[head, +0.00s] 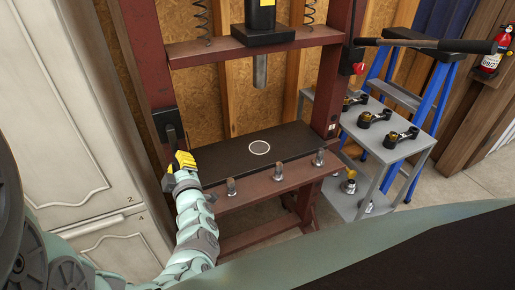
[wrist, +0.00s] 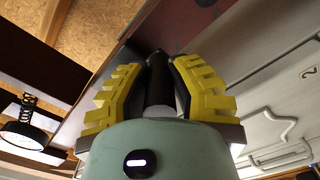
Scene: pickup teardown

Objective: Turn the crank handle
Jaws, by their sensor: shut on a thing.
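A red-brown press frame (head: 158,80) stands ahead, with a black crank (head: 168,125) on its left post. My gripper (head: 182,161), with yellow-padded fingers, is at the crank's lower end in the head view. In the wrist view, a black crank handle (wrist: 158,82) stands between the two yellow fingers, which are shut on it from both sides. The handle's far end is out of sight between the fingers and the frame.
A black press plate (head: 225,158) lies behind a beam with several metal pins. White cabinets (head: 75,90) stand close on the left. A grey cart (head: 415,148) with piston parts, a blue ladder (head: 435,85) and a long black-gripped lever (head: 425,44) are on the right.

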